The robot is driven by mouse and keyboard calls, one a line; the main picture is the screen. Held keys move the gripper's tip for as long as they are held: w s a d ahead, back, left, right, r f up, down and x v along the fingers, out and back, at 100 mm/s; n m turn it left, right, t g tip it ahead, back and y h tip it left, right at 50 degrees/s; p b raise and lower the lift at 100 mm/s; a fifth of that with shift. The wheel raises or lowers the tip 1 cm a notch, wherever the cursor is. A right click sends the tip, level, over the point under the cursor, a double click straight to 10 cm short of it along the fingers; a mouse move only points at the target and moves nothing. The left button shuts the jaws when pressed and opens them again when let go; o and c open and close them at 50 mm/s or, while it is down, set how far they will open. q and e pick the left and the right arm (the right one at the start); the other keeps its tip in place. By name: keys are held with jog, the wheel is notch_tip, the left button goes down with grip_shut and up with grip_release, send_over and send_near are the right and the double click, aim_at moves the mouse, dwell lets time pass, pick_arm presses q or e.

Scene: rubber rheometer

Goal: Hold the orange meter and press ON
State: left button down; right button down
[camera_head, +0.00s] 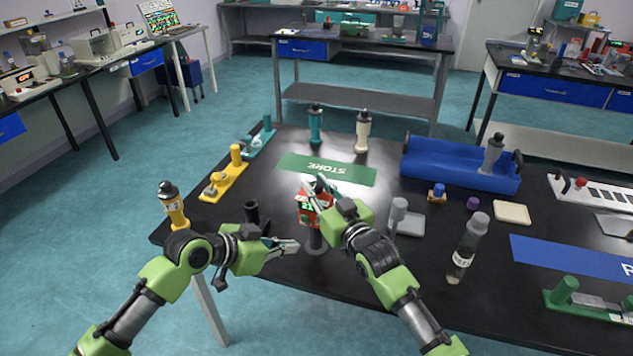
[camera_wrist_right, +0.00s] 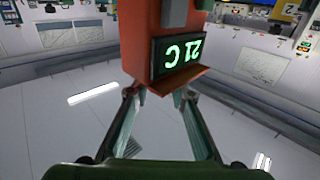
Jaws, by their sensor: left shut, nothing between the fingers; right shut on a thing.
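The orange meter (camera_head: 306,216) is near the middle of the table's front part. My right gripper (camera_head: 322,190) is shut on it; the fingers partly cover it in the head view. I cannot make out the ON button. My left gripper (camera_head: 292,246) is shut and empty, just left of and below the meter, apart from it.
A black cup-like holder (camera_head: 252,211) is to the left. A clear labelled bottle (camera_head: 466,250) stands right. A green STORE mat (camera_head: 328,169) and blue tray (camera_head: 460,178) lie behind.

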jog(key=c, duration=1.7)
grip_release()
